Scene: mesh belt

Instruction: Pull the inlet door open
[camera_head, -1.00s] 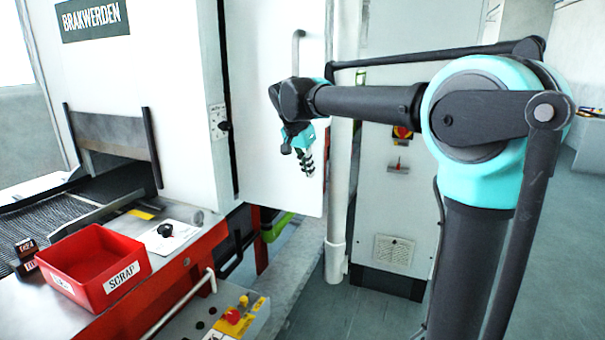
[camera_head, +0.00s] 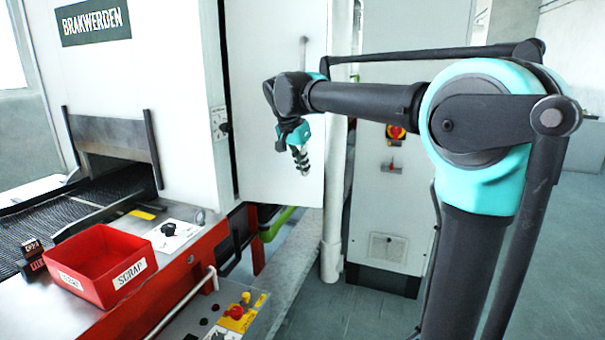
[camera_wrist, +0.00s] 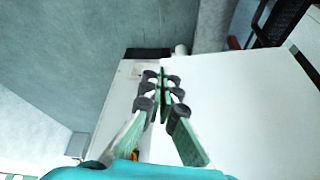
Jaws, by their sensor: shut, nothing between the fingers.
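A tall white door panel (camera_head: 265,100) stands at the right side of the white machine, past a dark vertical gap. A thin grey upright handle (camera_head: 303,52) shows on it, partly hidden behind my arm. My gripper (camera_head: 304,172) points down in front of the panel's lower right part, below the handle and apart from it. Its fingers are shut and empty. In the wrist view the shut fingers (camera_wrist: 162,95) lie over a broad white panel (camera_wrist: 240,110); any contact cannot be told. The handle is not clear there.
A red scrap bin (camera_head: 73,283) stands on the machine's front ledge, beside the mesh belt (camera_head: 70,205). A control box with a red button (camera_head: 235,312) is at the front. A white pipe (camera_head: 333,220) and a grey cabinet (camera_head: 388,220) stand behind my arm. Floor (camera_head: 330,315) is clear at the lower middle.

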